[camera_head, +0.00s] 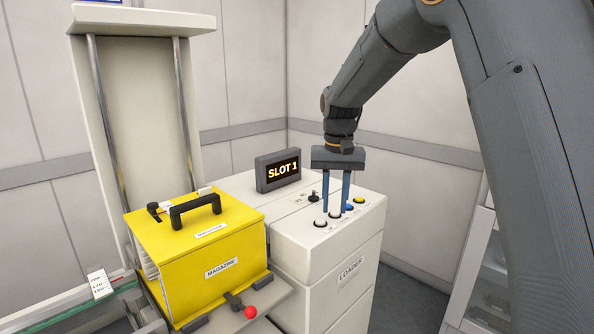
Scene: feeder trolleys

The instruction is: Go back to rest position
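My gripper (336,208) hangs from my dark grey arm over the top of the white loader cabinet (345,271). Its two blue fingers point down and stand apart, with nothing held between them. The fingertips are close to a row of buttons: two pale buttons (320,223), a blue one (349,207) and a yellow one (360,199). I cannot tell whether a fingertip touches a button.
A small display (278,171) reading "SLOT 1" and a black toggle (313,196) stand on the cabinet. A yellow magazine box (208,262) with a black handle sits left, before a pale upright frame (140,110). A red-knobbed lever (250,312) is below it. Walls close the back.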

